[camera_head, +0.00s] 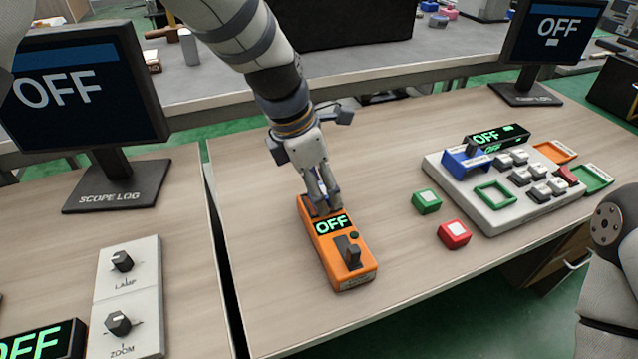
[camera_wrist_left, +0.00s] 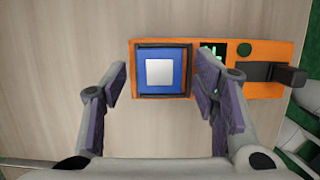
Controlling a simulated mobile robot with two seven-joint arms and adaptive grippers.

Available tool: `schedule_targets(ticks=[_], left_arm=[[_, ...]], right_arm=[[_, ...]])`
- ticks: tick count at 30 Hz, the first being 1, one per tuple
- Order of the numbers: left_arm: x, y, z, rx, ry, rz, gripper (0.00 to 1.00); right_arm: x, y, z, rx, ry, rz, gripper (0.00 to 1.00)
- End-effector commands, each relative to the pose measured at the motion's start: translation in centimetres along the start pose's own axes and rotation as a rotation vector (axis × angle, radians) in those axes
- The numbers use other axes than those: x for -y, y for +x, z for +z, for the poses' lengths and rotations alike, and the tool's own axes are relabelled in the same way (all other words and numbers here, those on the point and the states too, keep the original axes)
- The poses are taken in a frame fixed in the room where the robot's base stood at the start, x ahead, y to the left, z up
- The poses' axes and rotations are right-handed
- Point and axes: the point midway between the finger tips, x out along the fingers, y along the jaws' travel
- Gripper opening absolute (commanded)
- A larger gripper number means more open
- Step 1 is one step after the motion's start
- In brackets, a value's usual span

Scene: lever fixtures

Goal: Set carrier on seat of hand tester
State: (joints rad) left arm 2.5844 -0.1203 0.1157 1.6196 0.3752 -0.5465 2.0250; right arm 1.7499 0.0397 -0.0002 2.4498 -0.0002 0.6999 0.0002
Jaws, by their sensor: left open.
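The orange hand tester (camera_head: 338,250) lies on the middle table, with a green OFF display and a dark lever. Its dark-rimmed seat (camera_wrist_left: 137,84) is at the far end, mostly hidden by my gripper in the head view. A blue carrier with a pale square on top (camera_wrist_left: 147,88) sits inside that rim in the left wrist view and looks squared with it. My left gripper (camera_head: 323,203) points down over this end. Its fingers are open, one on each side of the carrier; I cannot tell whether they touch it. My right gripper is out of view.
A green block (camera_head: 426,201) and a red block (camera_head: 454,234) stand to the right of the tester. Beyond them is a grey panel (camera_head: 470,212) with keys and an OFF display. Monitors stand at left and right. The table in front of the tester is clear.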

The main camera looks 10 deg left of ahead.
Motion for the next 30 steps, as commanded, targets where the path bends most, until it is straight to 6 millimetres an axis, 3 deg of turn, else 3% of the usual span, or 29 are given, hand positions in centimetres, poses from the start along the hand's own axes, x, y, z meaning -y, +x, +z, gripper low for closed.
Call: schedule_targets(ticks=[4, 9, 15, 19, 30], left_arm=[[-0.1, -2.1, 0.1, 0.003, 0.001, 0.006, 0.54], [-0.1, -7.1, 0.2, 0.007, 0.002, 0.011, 0.54], [-0.1, -11.1, 0.1, 0.004, 0.001, 0.006, 0.54], [0.0, -12.1, 0.1, 0.001, 0.001, 0.001, 0.54], [0.0, -12.1, 0.0, -0.001, 0.0, -0.002, 0.54]], right_arm=[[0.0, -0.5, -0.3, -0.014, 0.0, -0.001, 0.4], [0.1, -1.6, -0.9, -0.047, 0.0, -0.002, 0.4], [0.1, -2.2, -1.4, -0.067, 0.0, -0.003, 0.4], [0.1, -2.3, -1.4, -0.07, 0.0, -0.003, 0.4], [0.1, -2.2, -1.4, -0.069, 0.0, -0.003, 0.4]])
